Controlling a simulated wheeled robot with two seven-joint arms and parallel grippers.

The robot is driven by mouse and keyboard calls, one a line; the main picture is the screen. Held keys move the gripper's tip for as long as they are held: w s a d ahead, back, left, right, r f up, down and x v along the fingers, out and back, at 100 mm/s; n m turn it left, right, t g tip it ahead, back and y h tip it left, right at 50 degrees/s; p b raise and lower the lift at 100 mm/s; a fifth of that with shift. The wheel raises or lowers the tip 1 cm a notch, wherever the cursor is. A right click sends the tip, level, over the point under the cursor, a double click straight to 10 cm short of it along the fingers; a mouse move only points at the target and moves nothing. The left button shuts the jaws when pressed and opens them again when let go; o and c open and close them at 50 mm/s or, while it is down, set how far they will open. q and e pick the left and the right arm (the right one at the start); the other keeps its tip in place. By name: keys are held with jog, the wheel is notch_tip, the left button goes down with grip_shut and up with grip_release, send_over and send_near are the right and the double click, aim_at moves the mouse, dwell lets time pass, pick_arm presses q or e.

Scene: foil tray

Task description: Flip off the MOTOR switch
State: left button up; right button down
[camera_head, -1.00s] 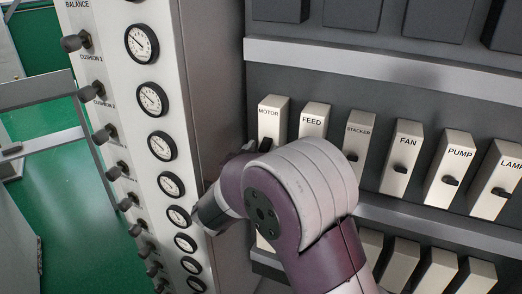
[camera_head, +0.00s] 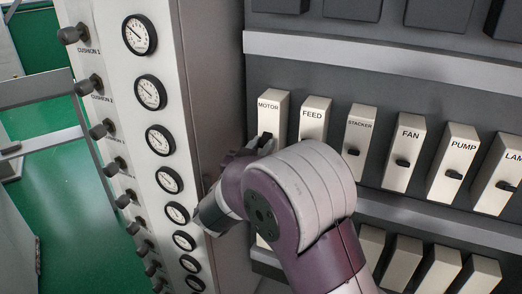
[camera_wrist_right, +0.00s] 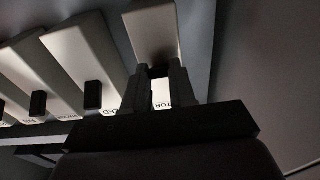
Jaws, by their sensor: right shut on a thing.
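The MOTOR switch (camera_head: 271,103) is a tall cream box with a black label, leftmost in the upper row of the dark panel. My right gripper (camera_head: 262,142) is at its front, below the label. In the right wrist view, the two dark fingers (camera_wrist_right: 160,88) are shut around the switch's small lever, in front of the MOTOR box (camera_wrist_right: 152,35). The lever itself is mostly hidden by the fingers, so its position cannot be told. My right arm covers the box's lower part in the head view. My left gripper is not in view.
The FEED switch (camera_head: 313,117) stands close to the right, then the STACKER (camera_head: 359,130), FAN (camera_head: 405,150) and PUMP (camera_head: 454,160) switches, with black levers. A grey cabinet with gauges (camera_head: 151,92) and knobs (camera_head: 74,34) stands close on the left. A ledge (camera_head: 380,62) runs above.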

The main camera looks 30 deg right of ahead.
jog(key=c, duration=0.9)
grip_release()
jog(key=shift+a, duration=0.1)
jog(key=b+v, duration=0.1)
jog(key=v, duration=1.1)
jog(key=shift+s+a+f, duration=0.15)
jog(key=shift+s, duration=0.1)
